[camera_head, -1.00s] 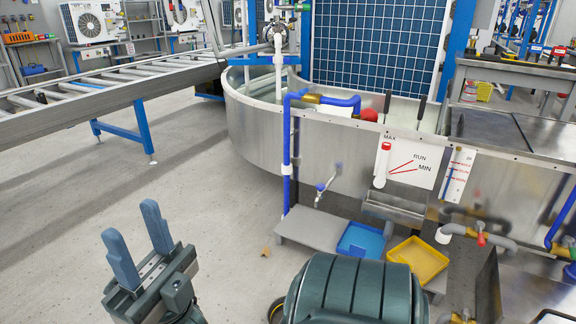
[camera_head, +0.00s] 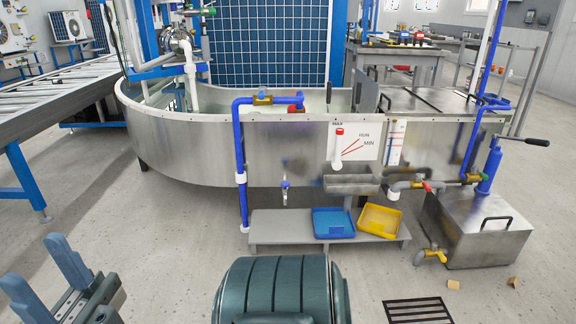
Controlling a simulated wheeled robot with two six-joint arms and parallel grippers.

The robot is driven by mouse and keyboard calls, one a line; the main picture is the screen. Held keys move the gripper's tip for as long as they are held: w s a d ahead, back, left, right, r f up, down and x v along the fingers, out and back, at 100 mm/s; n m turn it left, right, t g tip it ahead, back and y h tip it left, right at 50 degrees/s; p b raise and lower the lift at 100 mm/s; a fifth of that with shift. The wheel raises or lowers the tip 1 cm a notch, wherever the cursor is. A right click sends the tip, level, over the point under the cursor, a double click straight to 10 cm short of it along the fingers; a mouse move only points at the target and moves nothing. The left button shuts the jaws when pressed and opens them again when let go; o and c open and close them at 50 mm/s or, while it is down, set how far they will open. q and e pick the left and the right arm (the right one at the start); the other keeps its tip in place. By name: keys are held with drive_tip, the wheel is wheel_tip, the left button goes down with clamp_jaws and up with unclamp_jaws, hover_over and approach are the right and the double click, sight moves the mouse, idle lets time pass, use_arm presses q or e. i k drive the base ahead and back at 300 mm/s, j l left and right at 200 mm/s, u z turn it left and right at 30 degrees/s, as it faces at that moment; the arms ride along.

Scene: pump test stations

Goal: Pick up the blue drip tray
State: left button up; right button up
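The blue drip tray (camera_head: 333,223) lies on a low grey shelf (camera_head: 277,229) in front of the round steel tank, near the picture's middle. It is shallow and looks empty.
A yellow tray (camera_head: 380,221) sits just right of the blue one on the shelf. Above are a steel trough (camera_head: 352,184) and a small tap (camera_head: 285,188). A blue pipe (camera_head: 240,160) stands left. A steel box (camera_head: 478,230) stands right. A floor grate (camera_head: 418,311) lies in front.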

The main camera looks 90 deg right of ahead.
sight(329, 222)
drive_tip(key=i+l+z, duration=0.15)
drive_tip(key=i+z, duration=0.6)
drive_tip(key=z, duration=0.15)
drive_tip(key=i+j+z, duration=0.1)
drive_tip(key=i+z, duration=0.4)
drive_tip(key=i+j+z, duration=0.25)
drive_tip(key=z, duration=0.2)
drive_tip(key=i+z, duration=0.1)
drive_tip(key=z, duration=0.35)
drive_tip(key=i+z, duration=0.15)
drive_tip(key=z, duration=0.25)
drive_tip(key=i+z, duration=0.15)
drive_tip(key=z, duration=0.3)
drive_tip(key=i+j+z, duration=0.1)
drive_tip(key=z, duration=0.3)
drive_tip(key=i+j+z, duration=0.1)
drive_tip(key=z, duration=0.35)
